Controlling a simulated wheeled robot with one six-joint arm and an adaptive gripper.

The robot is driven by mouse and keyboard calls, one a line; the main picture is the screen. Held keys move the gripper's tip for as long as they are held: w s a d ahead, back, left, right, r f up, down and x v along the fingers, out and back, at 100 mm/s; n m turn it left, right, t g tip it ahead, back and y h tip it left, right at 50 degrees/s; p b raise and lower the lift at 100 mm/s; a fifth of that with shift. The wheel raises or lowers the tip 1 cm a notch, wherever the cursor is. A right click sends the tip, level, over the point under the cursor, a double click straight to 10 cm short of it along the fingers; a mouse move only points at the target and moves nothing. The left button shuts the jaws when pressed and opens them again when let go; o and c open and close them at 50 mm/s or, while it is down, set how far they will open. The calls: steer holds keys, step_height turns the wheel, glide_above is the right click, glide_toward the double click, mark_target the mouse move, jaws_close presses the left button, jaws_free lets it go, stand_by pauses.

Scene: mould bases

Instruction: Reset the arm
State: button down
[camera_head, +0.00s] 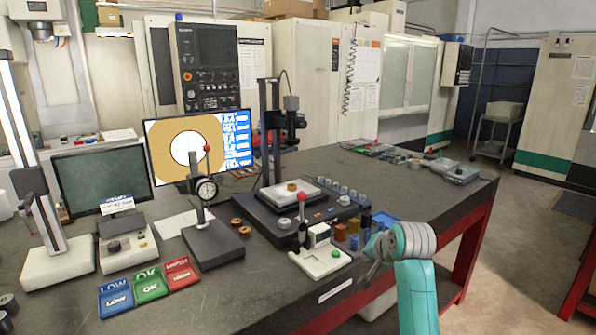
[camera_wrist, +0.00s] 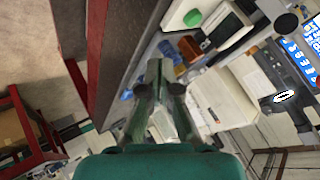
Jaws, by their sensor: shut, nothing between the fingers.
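My teal arm reaches up from the lower right in the head view, beside the front edge of the dark workbench (camera_head: 240,292). My gripper (camera_head: 372,268) is small and partly hidden by my wrist there. It is near the bench edge, to the right of a white fixture with a green button (camera_head: 325,262). In the wrist view my gripper (camera_wrist: 165,82) points away from the camera, with its fingers together and nothing held. The bench edge and several small parts show beyond the fingers.
Blue, green and red bins (camera_head: 150,286) sit at the bench's front left. A dial gauge stand (camera_head: 210,245), a camera stand on a black base (camera_head: 270,215) and two copper rings (camera_head: 240,226) are behind. Small orange and blue parts (camera_head: 353,241) stand close to my gripper. Floor lies right.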

steer(key=s+f+n+t, duration=0.1)
steer(key=s+f, duration=0.9)
steer(key=f, duration=0.2)
steer(key=s+f+t, duration=0.1)
steer(key=s+f, duration=0.8)
steer(key=f, duration=0.4)
steer(key=s+f+n+h, duration=0.1)
steer(key=s+f, duration=0.3)
steer(key=s, duration=0.8)
steer(key=s+r+n+t, duration=0.2)
steer(key=s, duration=1.7)
steer(key=s+r+n+t, duration=0.1)
steer(key=s+r+n, duration=0.1)
steer(key=s+r, duration=0.9)
steer(key=s, duration=0.4)
steer(key=shift+r+t+h, duration=0.2)
steer(key=shift+t+h, duration=0.1)
steer(key=shift+h, duration=0.1)
